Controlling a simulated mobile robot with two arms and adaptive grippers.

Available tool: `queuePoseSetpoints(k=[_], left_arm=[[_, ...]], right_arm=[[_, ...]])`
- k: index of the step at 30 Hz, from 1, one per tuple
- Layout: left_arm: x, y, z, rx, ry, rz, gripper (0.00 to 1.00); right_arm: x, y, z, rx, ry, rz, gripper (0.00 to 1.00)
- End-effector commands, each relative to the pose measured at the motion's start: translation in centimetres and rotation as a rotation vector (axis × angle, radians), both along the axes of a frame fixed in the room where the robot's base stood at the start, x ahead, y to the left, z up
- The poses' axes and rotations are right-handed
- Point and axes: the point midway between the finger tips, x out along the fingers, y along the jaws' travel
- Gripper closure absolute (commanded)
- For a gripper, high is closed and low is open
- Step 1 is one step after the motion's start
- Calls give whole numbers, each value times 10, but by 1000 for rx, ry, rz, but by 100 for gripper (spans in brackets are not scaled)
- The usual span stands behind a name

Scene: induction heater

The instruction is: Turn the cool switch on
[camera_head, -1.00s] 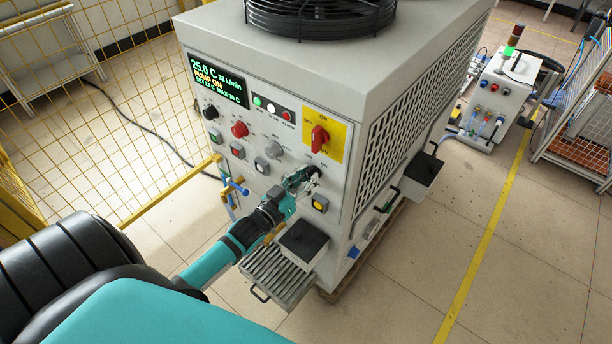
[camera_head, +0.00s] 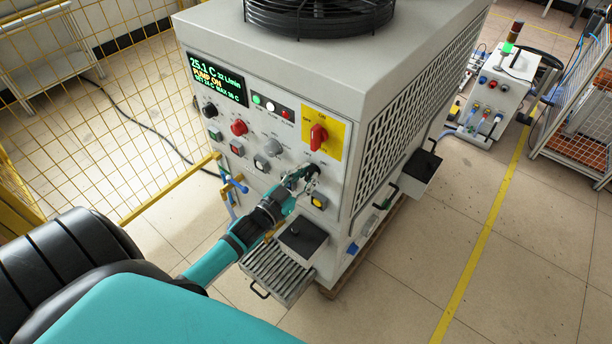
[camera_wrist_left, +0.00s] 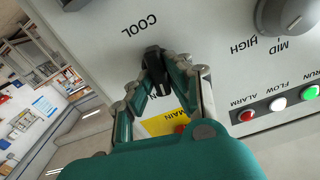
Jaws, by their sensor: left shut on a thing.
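The cool switch is a black knob (camera_wrist_left: 155,63) on the grey front panel, beside the printed word COOL, which reads upside down in the left wrist view. In the head view the knob (camera_head: 312,170) shows low on the panel, below the red main switch. My left gripper (camera_wrist_left: 160,72) has its two fingers closed on either side of the knob, touching it. In the head view the left gripper (camera_head: 305,179) reaches the panel from the lower left. The fingers partly cover the knob, and its exact setting is hard to read. My right gripper is out of view.
The red main switch (camera_head: 318,137) on a yellow plate sits just above. A yellow-framed button (camera_head: 319,202) is below right. The display (camera_head: 217,80) reads 25.1 C and PUMP ON. A slatted tray (camera_head: 270,272) and a black-topped box (camera_head: 303,238) jut out below my arm.

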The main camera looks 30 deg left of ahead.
Motion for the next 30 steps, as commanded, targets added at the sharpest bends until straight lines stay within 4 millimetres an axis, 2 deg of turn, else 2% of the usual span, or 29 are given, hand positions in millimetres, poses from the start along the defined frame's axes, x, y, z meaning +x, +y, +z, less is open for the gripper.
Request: queuePoseSetpoints(k=[2,3,8,16,20,30], left_arm=[[0,0,1,-1,-2,0,100],[0,0,1,-1,-2,0,83],[0,0,1,-1,-2,0,62],[-1,0,0,-2,0,0,62],[-11,1,-1,-2,2,0,62],[-80,6,-1,-2,3,1,62]], right_arm=[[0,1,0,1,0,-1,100],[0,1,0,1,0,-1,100],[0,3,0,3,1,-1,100],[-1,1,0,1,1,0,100],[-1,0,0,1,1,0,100],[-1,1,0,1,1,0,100]])
